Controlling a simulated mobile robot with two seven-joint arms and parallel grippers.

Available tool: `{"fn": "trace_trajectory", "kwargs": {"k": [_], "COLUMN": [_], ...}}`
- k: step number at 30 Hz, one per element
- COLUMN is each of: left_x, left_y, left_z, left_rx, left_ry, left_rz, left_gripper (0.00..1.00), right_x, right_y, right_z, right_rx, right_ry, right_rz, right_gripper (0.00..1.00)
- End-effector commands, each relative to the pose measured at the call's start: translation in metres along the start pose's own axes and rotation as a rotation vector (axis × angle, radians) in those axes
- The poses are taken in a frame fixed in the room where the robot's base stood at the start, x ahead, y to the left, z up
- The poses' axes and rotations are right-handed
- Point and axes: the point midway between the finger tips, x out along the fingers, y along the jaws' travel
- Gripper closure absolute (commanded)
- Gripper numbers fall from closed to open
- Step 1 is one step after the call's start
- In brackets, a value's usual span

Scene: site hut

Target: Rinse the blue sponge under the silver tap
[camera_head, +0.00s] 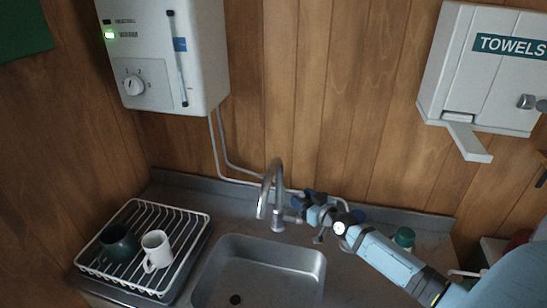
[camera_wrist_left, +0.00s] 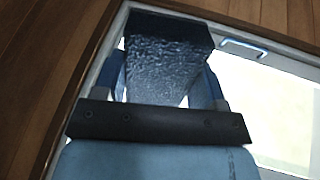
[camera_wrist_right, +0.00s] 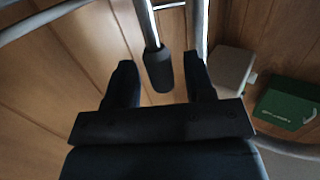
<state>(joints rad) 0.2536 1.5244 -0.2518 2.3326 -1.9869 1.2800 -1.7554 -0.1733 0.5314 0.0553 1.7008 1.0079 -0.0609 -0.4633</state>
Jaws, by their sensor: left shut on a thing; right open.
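The silver tap (camera_head: 272,190) stands behind the sink with its curved spout over the basin. No water shows at the spout. My right gripper (camera_head: 303,199) is just right of the tap's base. In the right wrist view my right gripper (camera_wrist_right: 161,82) is open, with a dark-tipped silver lever (camera_wrist_right: 158,68) between its fingers, not gripped. My left gripper (camera_wrist_left: 168,82) shows only in the left wrist view and is shut on the blue sponge (camera_wrist_left: 168,62), a dark blue block with a rough, mottled face. The head view does not show the sponge.
The sink basin (camera_head: 262,262) is empty. A white dish rack (camera_head: 185,220) with a dark green mug (camera_head: 120,243) and a white mug (camera_head: 157,250) stands to its left. A water heater (camera_head: 165,50) and a towel dispenser (camera_head: 480,90) hang on the wall. A green-lidded jar (camera_head: 404,237) stands right.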

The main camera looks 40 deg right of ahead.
Motion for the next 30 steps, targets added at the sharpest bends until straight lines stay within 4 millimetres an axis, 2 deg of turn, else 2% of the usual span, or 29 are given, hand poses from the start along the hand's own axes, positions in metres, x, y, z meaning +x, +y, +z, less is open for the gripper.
{"fn": "trace_trajectory", "kwargs": {"k": [9,15,21,30], "left_x": [0.008,0.012,0.014,0.014], "left_y": [-0.002,-0.003,-0.004,-0.003], "left_z": [0.004,0.006,0.007,0.007], "left_rx": [0.000,0.000,0.000,0.000], "left_ry": [0.000,0.000,0.000,0.000], "left_rz": [0.000,0.000,0.000,0.000], "left_gripper": [0.57,0.57,0.57,0.57], "right_x": [-0.060,-0.094,-0.110,-0.112], "right_y": [0.000,0.000,0.000,0.001], "right_z": [0.003,0.002,0.001,0.000], "right_rx": [-0.001,-0.001,0.000,0.001], "right_ry": [-0.003,-0.002,0.000,0.001], "right_rz": [-0.001,-0.001,-0.001,0.000], "right_gripper": [0.51,0.51,0.51,0.51]}}
